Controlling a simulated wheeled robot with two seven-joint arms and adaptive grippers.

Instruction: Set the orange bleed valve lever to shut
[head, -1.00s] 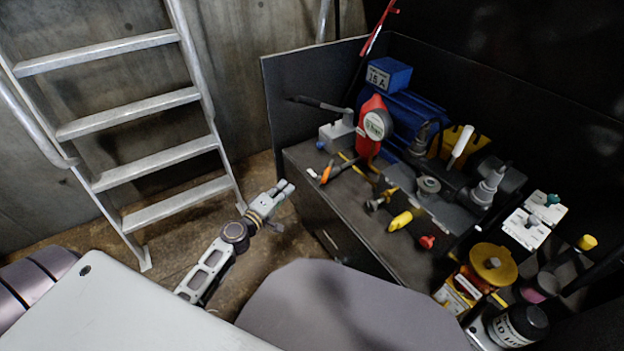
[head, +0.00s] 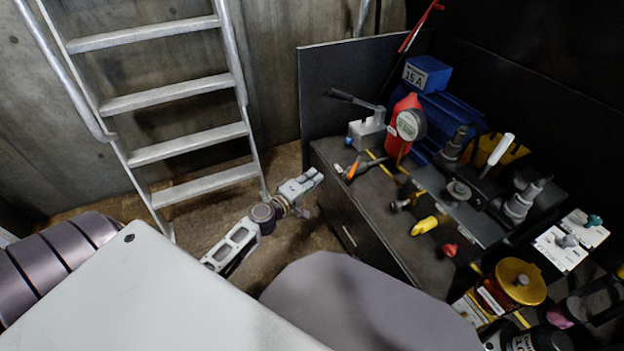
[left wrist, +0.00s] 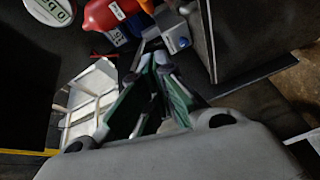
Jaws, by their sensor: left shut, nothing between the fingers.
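The orange lever (head: 352,168) of the bleed valve lies near the left end of the dark bench top (head: 385,215), in front of the red gauge body (head: 404,120). It has a dark part at its right end. My left gripper (head: 317,176) is shut and empty, left of the bench's front edge and apart from the lever. In the left wrist view its fingers (left wrist: 158,75) point toward the bench fittings, with the red body (left wrist: 105,12) beyond. I cannot make out the lever clearly there. My right gripper is not in view.
A grey block with a long dark handle (head: 367,130) stands behind the lever. A yellow handle (head: 424,226) and a red knob (head: 450,250) sit farther right along the bench. A metal ladder (head: 180,110) leans at the left. Floor shows between ladder and bench.

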